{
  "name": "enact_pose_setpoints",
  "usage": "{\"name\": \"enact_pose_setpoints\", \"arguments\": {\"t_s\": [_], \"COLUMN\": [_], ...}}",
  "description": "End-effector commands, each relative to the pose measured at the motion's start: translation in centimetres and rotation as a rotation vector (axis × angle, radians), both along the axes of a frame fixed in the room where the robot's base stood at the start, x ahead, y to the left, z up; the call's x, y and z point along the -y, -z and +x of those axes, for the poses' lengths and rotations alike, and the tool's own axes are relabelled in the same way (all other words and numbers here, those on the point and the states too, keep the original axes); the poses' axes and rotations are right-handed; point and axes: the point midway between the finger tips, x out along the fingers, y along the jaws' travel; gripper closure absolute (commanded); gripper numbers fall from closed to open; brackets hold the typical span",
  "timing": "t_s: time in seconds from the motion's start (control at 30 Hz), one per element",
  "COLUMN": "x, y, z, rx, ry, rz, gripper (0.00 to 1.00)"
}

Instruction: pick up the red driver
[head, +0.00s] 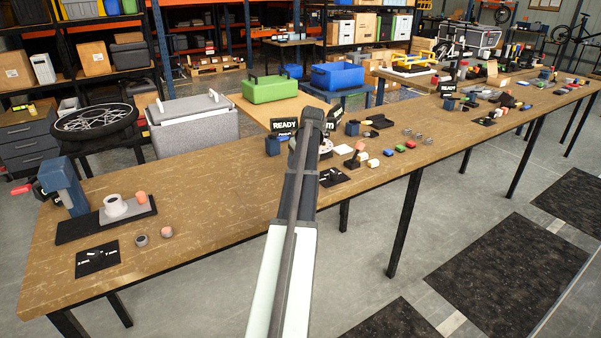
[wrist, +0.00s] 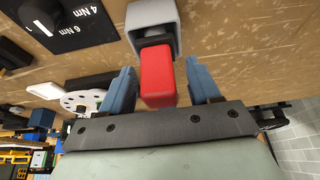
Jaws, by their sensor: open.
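In the wrist view the red driver (wrist: 158,78) shows as a red block-shaped handle, its far end inside a square grey holder (wrist: 152,22). My gripper (wrist: 160,66) is open, with one blue finger on each side of the red handle. A gap shows between each finger and the handle. In the head view my arm covers the spot where my gripper works, so I cannot make out the driver or the fingertips there.
The long brown workbench (head: 215,205) carries a blue press-like device (head: 66,187) at left and small colored blocks (head: 398,149) right of my arm. A black torque dial plate (wrist: 68,25) and a white perforated disc (wrist: 82,100) sit left of the driver in the wrist view.

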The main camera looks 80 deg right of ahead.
Motion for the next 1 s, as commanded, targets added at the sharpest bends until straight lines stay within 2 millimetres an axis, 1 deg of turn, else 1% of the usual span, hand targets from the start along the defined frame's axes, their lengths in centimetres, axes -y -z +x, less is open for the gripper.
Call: {"name": "enact_pose_setpoints", "arguments": {"t_s": [0.13,0.17,0.7,0.73,1.0], "x": [-0.01,-0.01,-0.03,-0.01,0.02], "y": [-0.03,-0.04,-0.07,-0.11,-0.39], "z": [0.01,0.0,0.0,0.01,0.02], "rx": [0.0,0.0,0.0,0.001,0.0], "ry": [0.0,0.0,0.0,0.0,-0.001], "rz": [0.0,0.0,0.0,-0.001,-0.001], "gripper": [0.38,0.4,0.92,0.94,0.94]}}
